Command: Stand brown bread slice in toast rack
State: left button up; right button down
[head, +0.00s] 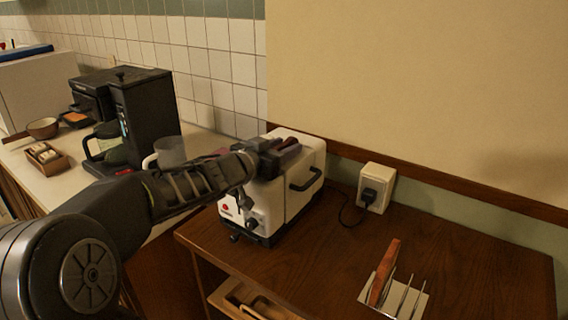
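A white toast rack (419,301) with upright dividers stands on the brown wooden counter at the lower right. A reddish-brown bread slice (384,273) stands on edge in its left part, leaning slightly. A white toaster (297,198) with black handles stands left of the rack, near the wall. My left gripper (280,153) is over the toaster's top, pointing away from me. A dark reddish-brown edge shows beside its fingers; I cannot tell whether it is bread in a slot. The fingers' opening is hidden. My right gripper is out of view.
A black coffee machine (146,118), clear container (170,152) and pan (42,128) stand on the left counter. An open drawer (243,297) is below. The counter's right side is clear.

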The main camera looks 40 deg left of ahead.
pick_arm(q)
grip_shut()
dwell(0.4)
notch_tip(320, 180, up, 10)
jog(key=p, duration=0.5)
dwell(0.8)
